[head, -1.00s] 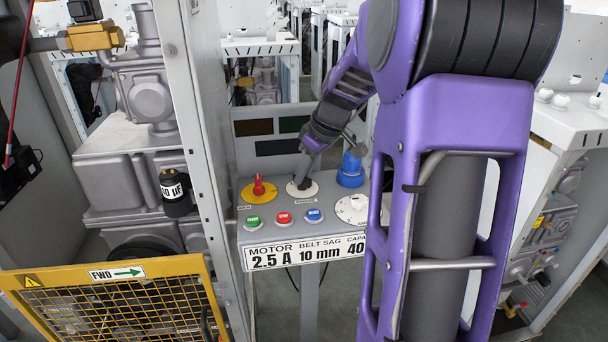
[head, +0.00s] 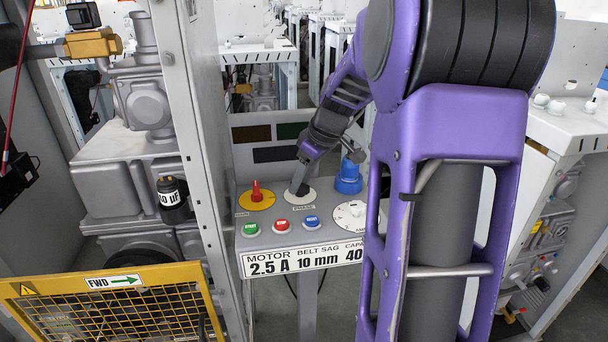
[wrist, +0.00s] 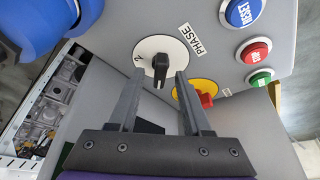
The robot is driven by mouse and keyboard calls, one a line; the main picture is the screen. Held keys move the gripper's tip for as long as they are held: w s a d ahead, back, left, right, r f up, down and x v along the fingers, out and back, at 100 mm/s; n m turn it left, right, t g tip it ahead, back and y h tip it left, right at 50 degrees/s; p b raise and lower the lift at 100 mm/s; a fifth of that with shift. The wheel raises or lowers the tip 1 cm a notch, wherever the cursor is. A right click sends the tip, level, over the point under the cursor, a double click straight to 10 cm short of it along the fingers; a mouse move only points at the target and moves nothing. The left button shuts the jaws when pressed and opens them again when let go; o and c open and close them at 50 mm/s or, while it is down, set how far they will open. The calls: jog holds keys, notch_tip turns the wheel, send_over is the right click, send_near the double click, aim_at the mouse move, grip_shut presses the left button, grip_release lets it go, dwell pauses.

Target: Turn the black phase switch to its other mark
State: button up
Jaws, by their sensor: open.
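The black phase switch (wrist: 160,68) sits on a round white dial (wrist: 170,46) beside a PHASE label (wrist: 193,39) in the wrist view. One printed mark like an N or Z shows at the dial's left; another mark cannot be made out. My gripper (wrist: 160,74) is open, with one finger on each side of the knob. A gap shows between the knob and each finger in the picture. Contact cannot be told. In the head view my gripper (head: 299,188) hangs over the white dial (head: 311,199) and hides most of the knob.
A red knob on a yellow dial (head: 257,203) lies left of the phase dial. Green, red and blue buttons (head: 281,225) line the front. A post (head: 190,130) rises left of the panel.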

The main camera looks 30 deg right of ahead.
jog(key=p+v, duration=0.1)
jog(key=v, duration=1.6)
jog(key=shift+r+p, duration=0.15)
jog(key=shift+p, duration=0.25)
jog(key=shift+s, duration=0.1)
